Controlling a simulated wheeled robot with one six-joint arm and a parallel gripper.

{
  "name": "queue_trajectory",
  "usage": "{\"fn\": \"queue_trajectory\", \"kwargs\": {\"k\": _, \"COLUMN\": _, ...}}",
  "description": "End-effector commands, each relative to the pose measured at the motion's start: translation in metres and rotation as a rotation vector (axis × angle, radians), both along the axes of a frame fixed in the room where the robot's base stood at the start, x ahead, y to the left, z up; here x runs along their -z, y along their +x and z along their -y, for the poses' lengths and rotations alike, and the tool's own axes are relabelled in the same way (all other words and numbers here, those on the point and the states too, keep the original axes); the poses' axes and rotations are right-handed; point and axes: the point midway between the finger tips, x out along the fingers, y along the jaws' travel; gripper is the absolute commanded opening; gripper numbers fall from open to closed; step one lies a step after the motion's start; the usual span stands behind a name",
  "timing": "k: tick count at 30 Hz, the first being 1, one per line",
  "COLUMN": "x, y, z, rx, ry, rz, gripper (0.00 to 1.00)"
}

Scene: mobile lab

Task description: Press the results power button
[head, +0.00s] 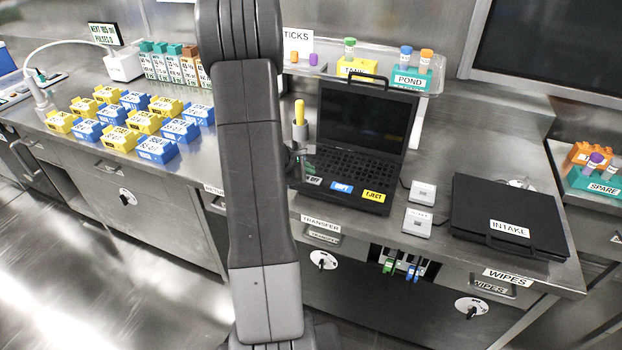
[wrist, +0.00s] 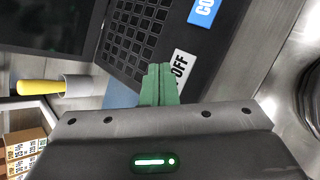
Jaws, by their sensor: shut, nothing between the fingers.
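An open black laptop (head: 352,150) stands on the bench with a dark screen. It also shows, turned sideways, in the wrist view (wrist: 130,40). A white label ending in "OFF" (wrist: 181,68) lies on its front deck, beside the keyboard's corner. No word "results" is readable on the laptop.
Blue and yellow labels, the yellow reading EJECT (head: 374,196), sit along the laptop's front. A closed black INTAKE case (head: 508,215) lies to the right. A grey holder with a yellow-handled tool (head: 299,113) stands left of the laptop. A clear shelf (head: 430,80) overhangs behind.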

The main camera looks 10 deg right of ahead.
Motion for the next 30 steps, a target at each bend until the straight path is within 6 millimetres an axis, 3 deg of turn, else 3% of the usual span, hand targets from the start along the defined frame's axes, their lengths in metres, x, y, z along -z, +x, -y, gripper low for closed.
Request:
{"fn": "queue_trajectory", "kwargs": {"k": 14, "x": -0.047, "y": 0.0, "z": 0.0, "rx": 0.0, "ry": 0.0, "rz": 0.001, "gripper": 0.0}}
{"fn": "queue_trajectory", "kwargs": {"k": 30, "x": -0.047, "y": 0.0, "z": 0.0, "rx": -0.001, "ry": 0.0, "rz": 0.001, "gripper": 0.0}}
